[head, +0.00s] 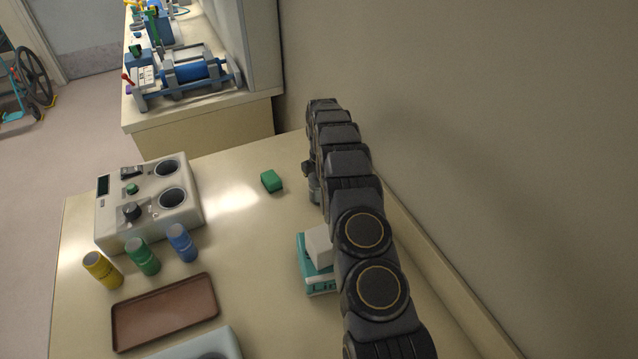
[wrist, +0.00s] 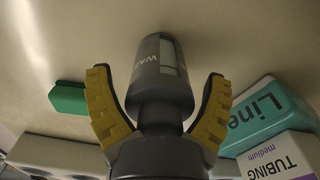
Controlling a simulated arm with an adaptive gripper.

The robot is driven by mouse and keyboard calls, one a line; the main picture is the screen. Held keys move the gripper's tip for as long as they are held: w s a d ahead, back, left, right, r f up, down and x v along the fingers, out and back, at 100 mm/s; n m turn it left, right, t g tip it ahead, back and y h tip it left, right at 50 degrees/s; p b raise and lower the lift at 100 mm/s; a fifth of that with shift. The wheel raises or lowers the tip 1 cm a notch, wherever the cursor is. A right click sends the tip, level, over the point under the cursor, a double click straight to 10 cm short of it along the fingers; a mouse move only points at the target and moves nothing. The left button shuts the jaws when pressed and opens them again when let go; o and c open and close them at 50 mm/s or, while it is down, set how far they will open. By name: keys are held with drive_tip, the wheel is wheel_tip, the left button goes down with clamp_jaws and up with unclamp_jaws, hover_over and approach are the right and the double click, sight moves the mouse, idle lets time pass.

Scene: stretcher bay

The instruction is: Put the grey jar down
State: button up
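The grey jar (wrist: 160,72) with a pale label shows in the wrist view, between the two yellow-padded fingers of my gripper (wrist: 158,100). The fingers are spread, with gaps visible between them and the jar's sides. The jar's far end appears to be at the counter surface; contact is hard to confirm. In the head view the jar (head: 314,190) is a small grey shape, partly hidden by my arm, beside the dark end of my gripper (head: 309,169).
A green block (head: 271,181) lies left of the jar. A teal box (head: 307,267) with a white box (head: 320,246) on it is nearer the front. A control unit (head: 150,205), several coloured cylinders and a brown tray (head: 165,311) are left. A wall stands right.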

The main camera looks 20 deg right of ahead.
drive_tip(key=shift+r, duration=0.15)
wheel_tip(320, 180, up, 11)
drive_tip(key=shift+r, duration=0.1)
drive_tip(key=shift+a+r, duration=0.15)
drive_tip(key=shift+r, duration=0.45)
drive_tip(key=s+a+r+m+g, duration=0.1)
drive_tip(key=s+a+r+m, duration=0.45)
drive_tip(key=s+r, duration=0.3)
drive_tip(key=s+a+r+m, duration=0.5)
drive_tip(key=s+a+r, duration=0.2)
drive_tip(key=s, duration=0.3)
drive_tip(key=s+a+m, duration=0.2)
drive_tip(key=s+m, duration=0.3)
drive_tip(key=s, duration=0.7)
drive_tip(key=s+a+m, duration=0.2)
drive_tip(key=s+m, duration=0.2)
drive_tip(key=s, duration=0.7)
drive_tip(key=shift+s+f+m+g, duration=0.3)
drive_tip(key=shift+s+f+m, duration=0.05)
drive_tip(key=shift+f, duration=0.1)
